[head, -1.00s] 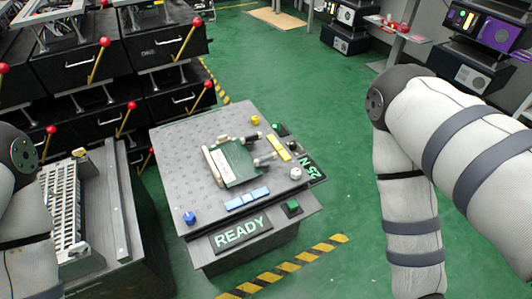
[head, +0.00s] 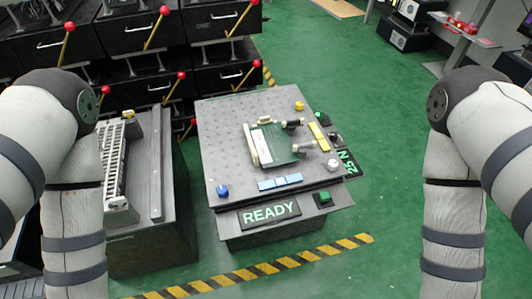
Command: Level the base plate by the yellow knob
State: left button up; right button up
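The grey base plate (head: 222,135) lies on a low stand in the middle of the head view. The yellow knob (head: 299,106) is at its far right corner. A blue knob (head: 222,191) is at its near left corner, and a white knob (head: 332,165) is at its near right. A blue bar (head: 280,182) lies along the near edge and a yellow bar (head: 318,137) along the right edge. Any level marks on them are too small to read. Both my arms hang at the sides of the view, and both grippers are out of frame.
A green fixture with light handles (head: 272,145) sits on the plate. A READY sign (head: 269,213), a green button (head: 324,198) and a 25 N display (head: 347,160) flank it. A dark bench (head: 150,225) stands close left. The green floor right is clear.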

aim_at(299, 105)
jog(key=i+l+z, duration=0.55)
jog(key=z, duration=0.2)
jog(key=i, duration=0.55)
